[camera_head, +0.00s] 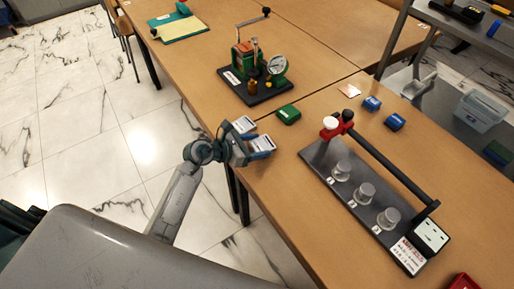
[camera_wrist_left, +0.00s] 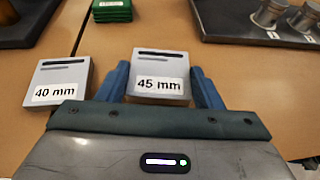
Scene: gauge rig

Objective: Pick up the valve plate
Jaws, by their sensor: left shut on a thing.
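My left gripper (camera_head: 257,148) is at the near table's left edge. In the left wrist view its blue fingers are shut on a grey slotted block labelled 45 mm (camera_wrist_left: 159,64). I cannot tell whether the block is clear of the table. A similar block labelled 40 mm (camera_wrist_left: 60,80) lies just left of the fingers, apart from them; it also shows in the head view (camera_head: 243,124). No part is marked as a valve plate. A dark plate (camera_head: 318,172) with three metal cylinders and a long black bar lies to the right. My right gripper is not in view.
A green block (camera_head: 288,114) lies beyond the gripper. A green rig with a dial gauge (camera_head: 278,65) stands on a black base farther back. Two blue blocks (camera_head: 372,103) (camera_head: 395,122) lie behind the bar. A grey shelf (camera_head: 440,88) stands at right.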

